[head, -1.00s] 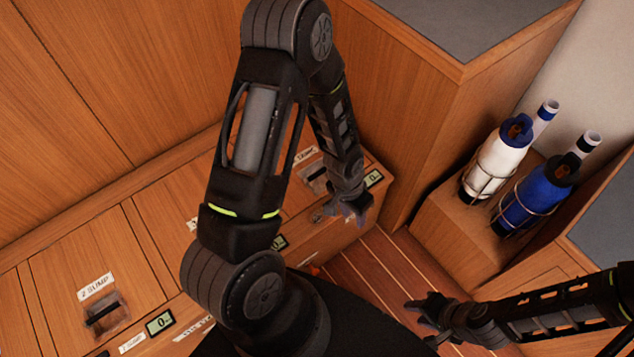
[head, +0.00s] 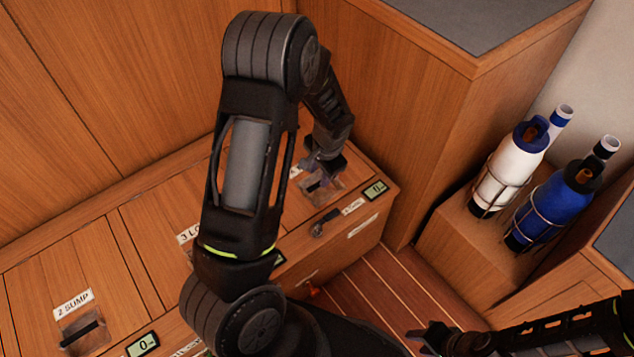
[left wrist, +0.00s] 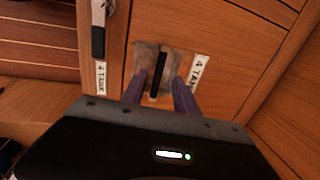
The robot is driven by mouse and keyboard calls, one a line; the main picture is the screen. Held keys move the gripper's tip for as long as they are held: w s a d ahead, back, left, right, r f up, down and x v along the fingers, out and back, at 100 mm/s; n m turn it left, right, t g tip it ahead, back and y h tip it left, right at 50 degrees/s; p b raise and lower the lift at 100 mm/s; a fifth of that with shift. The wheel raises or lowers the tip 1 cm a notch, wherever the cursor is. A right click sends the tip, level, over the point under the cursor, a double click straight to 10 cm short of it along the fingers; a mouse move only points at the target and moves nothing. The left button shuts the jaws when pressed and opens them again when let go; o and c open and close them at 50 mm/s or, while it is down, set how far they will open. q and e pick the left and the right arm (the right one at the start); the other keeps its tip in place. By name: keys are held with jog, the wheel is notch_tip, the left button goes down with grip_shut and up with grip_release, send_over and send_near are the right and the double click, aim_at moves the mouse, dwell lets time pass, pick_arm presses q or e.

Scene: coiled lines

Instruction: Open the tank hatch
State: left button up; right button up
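The tank hatch (head: 300,205) is a closed wooden lid at the right end of the bench, with a "4 TANK" label (left wrist: 197,72). Its black bar handle (left wrist: 158,75) sits on a greyish recessed plate, which also shows in the head view (head: 322,186). My left gripper (head: 318,168) is over the hatch. In the left wrist view its two fingers (left wrist: 160,93) are open, one on each side of the handle, with gaps visible. A dark latch lever (head: 325,221) is on the bench's front edge. My right gripper (head: 424,337) is low at the right, away from the hatch; its opening is unclear.
A "2 SUMP" hatch (head: 83,328) is at the left, and another labelled hatch (head: 165,222) is partly behind my left arm. A small display (head: 375,190) is beside the tank hatch. White (head: 507,175) and blue (head: 550,207) bottles stand in holders at the right.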

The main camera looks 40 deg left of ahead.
aim_at(316, 185)
pick_arm(q)
jog(key=f, duration=0.3)
jog(key=a+f+b, duration=0.1)
jog(key=f, duration=0.1)
jog(key=shift+w+f, duration=0.15)
jog(key=shift+f, duration=0.1)
grip_shut()
dwell(1.2)
